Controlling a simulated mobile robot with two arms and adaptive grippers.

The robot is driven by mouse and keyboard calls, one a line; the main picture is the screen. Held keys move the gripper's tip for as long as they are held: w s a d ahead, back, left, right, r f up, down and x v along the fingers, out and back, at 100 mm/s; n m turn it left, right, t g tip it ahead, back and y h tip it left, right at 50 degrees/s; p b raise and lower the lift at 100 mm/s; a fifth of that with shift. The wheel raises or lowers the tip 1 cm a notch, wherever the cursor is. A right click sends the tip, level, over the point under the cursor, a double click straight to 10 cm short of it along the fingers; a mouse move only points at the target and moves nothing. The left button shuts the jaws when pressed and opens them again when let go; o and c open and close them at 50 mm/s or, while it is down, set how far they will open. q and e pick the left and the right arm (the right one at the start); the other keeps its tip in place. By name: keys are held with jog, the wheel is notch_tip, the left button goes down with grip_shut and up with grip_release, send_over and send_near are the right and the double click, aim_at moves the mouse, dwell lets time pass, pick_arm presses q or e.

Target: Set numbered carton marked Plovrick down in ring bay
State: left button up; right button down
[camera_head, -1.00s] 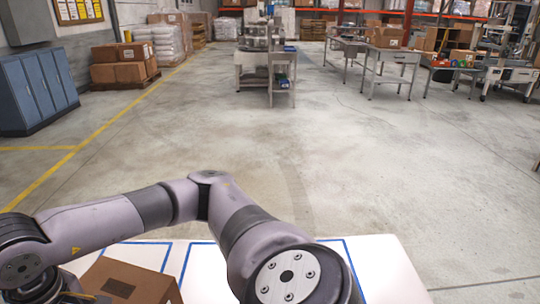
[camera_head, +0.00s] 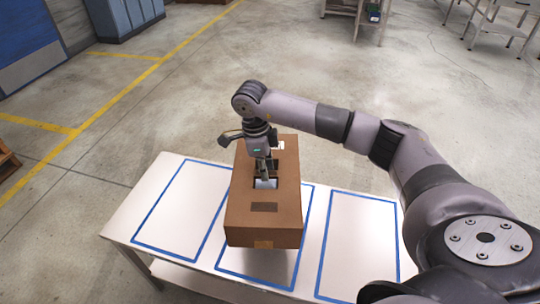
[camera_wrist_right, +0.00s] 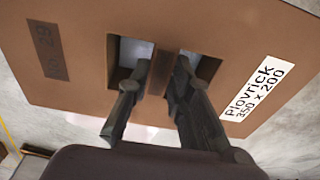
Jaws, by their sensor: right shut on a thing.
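The brown carton (camera_head: 262,222) hangs over the middle of a white table (camera_head: 118,226). In the right wrist view the carton (camera_wrist_right: 200,35) bears a white label reading Plovrick, 350 x 200, and a dark patch reading No. 29. My right gripper (camera_head: 265,178) is shut on the strip between the two handle slots; its fingers also show in the right wrist view (camera_wrist_right: 158,75). The carton appears raised above the tabletop and covers much of the middle blue-taped bay (camera_head: 257,279). No ring mark is visible. My left gripper is not in view.
Empty blue-taped bays lie to the left (camera_head: 183,207) and right (camera_head: 360,235) on the table. My right arm reaches over the right bay's side. Blue lockers (camera_head: 125,14) and a grey bench (camera_head: 345,10) stand far back. The floor behind the table is clear.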

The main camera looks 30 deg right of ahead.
aim_at(270, 180)
jog(key=shift+w+d+f+m, duration=0.15)
jog(key=shift+d+m, duration=0.65)
jog(key=shift+m, duration=0.4)
jog(key=shift+d+f, duration=0.1)
jog(key=shift+f, duration=0.05)
pick_arm(q)
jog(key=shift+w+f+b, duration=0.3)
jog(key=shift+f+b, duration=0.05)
jog(key=shift+b, duration=0.35)
pick_arm(e)
jog(key=shift+f, duration=1.4)
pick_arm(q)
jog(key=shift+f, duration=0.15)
pick_arm(e)
jog(key=shift+f, duration=0.2)
pick_arm(q)
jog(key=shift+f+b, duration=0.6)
jog(key=shift+b, duration=0.15)
pick_arm(e)
jog(key=shift+w+f, duration=0.1)
jog(key=shift+f, duration=0.65)
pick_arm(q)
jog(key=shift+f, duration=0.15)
pick_arm(e)
jog(key=shift+f, duration=0.15)
